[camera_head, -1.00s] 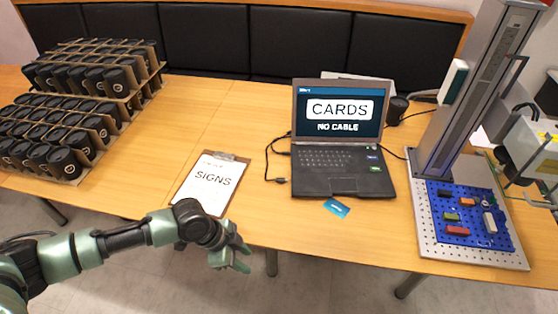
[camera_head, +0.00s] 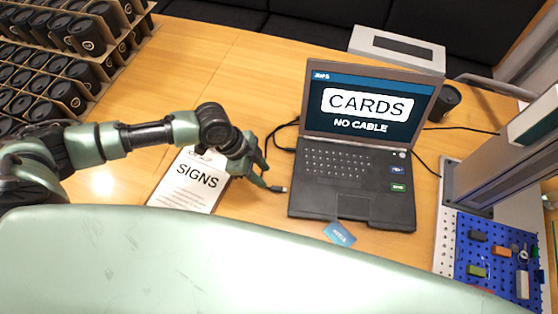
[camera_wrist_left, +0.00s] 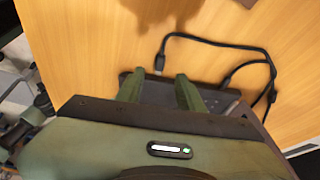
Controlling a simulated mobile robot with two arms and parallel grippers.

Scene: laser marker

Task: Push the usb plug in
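The usb plug (camera_head: 277,188) is a small dark plug on a black cable, lying on the table left of the laptop (camera_head: 345,205). My left gripper (camera_head: 265,176) is low beside the plug, at its left. In the left wrist view the gripper (camera_wrist_left: 160,82) is open with nothing held. The plug (camera_wrist_left: 159,63) lies just beyond the gap between its fingertips, and the laptop's dark edge (camera_wrist_left: 155,90) shows between the fingers. The laptop screen reads "CARDS" and "NO CABLE". I cannot make out a free port. My right gripper is not in view.
A clipboard with a "SIGNS" sheet (camera_head: 190,183) lies left of the gripper. A blue card (camera_head: 339,233) lies before the laptop. The laser marker's blue pegboard (camera_head: 490,250) stands at right. Trays of black cups (camera_head: 55,60) stand at left.

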